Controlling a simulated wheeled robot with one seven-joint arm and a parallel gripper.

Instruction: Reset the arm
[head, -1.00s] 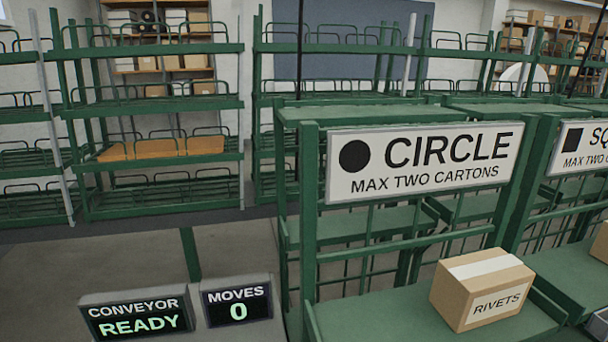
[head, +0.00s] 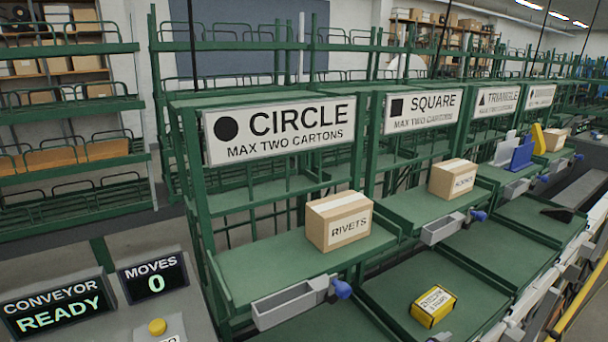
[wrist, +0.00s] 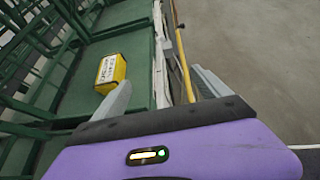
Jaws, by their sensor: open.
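My gripper (wrist: 155,92) shows in the wrist view, its two grey fingers spread apart with nothing between them. It hangs over the edge of the green shelving, beside a yellow rail. My gripper is not clearly seen in the head view. A yellow and black box (wrist: 111,70) lies on a green tray, up and left of the left finger in the wrist view. The same box (head: 433,304) lies on a lower green tray in the head view.
A RIVETS carton (head: 338,221) sits on the shelf under the CIRCLE sign (head: 280,130). Another carton (head: 454,178) sits under the SQUARE sign (head: 422,110). Displays read CONVEYOR READY (head: 55,306) and MOVES 0 (head: 152,277). A yellow rail (head: 580,300) runs along the right.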

